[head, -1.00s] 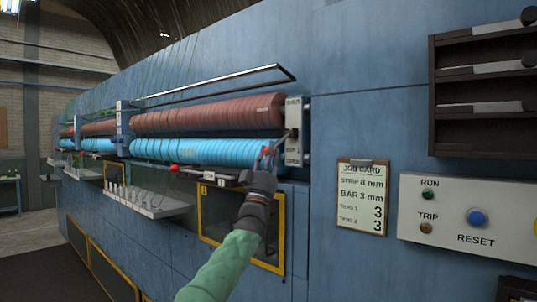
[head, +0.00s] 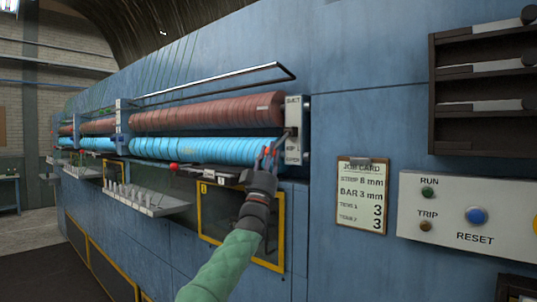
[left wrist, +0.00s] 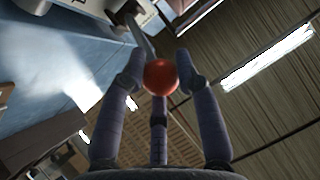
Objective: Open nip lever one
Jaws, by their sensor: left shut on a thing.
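The nip lever at the right end of the rollers has a red ball knob (left wrist: 160,77) on a grey metal stem (left wrist: 140,40). My left gripper (head: 268,156) is shut around this knob, in front of the blue roller's right end. In the left wrist view the fingers (left wrist: 160,85) close around the ball from several sides. In the head view the fingers mostly hide the knob. The lever's pivot is at the white end plate (head: 292,130), whose lettering is too small to read surely. My right gripper is not in view.
A brown-red roller (head: 210,113) lies above the blue roller (head: 205,148). Another red knob (head: 174,167) shows further left. A rail (head: 215,80) juts out above the rollers. A job card (head: 361,195), a control panel (head: 470,213) and a dark rack (head: 480,95) are to the right.

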